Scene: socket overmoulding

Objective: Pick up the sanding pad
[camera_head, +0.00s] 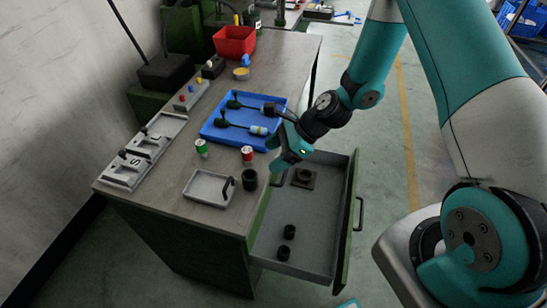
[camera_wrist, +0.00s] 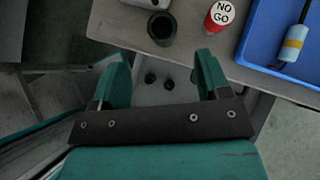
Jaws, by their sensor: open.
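My gripper (camera_head: 277,153) is open and empty, above the seam between the table's edge and the open drawer. Its two spread fingers also show in the wrist view (camera_wrist: 161,76), with nothing between them at their own height. I cannot tell for sure which thing is the sanding pad. A dark square piece with a round middle (camera_head: 304,178) lies in the drawer (camera_head: 318,240), near its far end. Two small black round pieces (camera_head: 289,231) (camera_head: 284,252) stand nearer in the drawer; in the wrist view they show small (camera_wrist: 150,78) (camera_wrist: 169,84), well below the fingers.
On the table (camera_head: 180,208), a black cup (camera_head: 250,180), a red NO GO can (camera_head: 247,156) and a green can (camera_head: 201,148) stand near my gripper. A small grey tray (camera_head: 200,188) and a blue tray (camera_head: 215,133) with tools lie close. A red bin (camera_head: 235,42) stands farther back.

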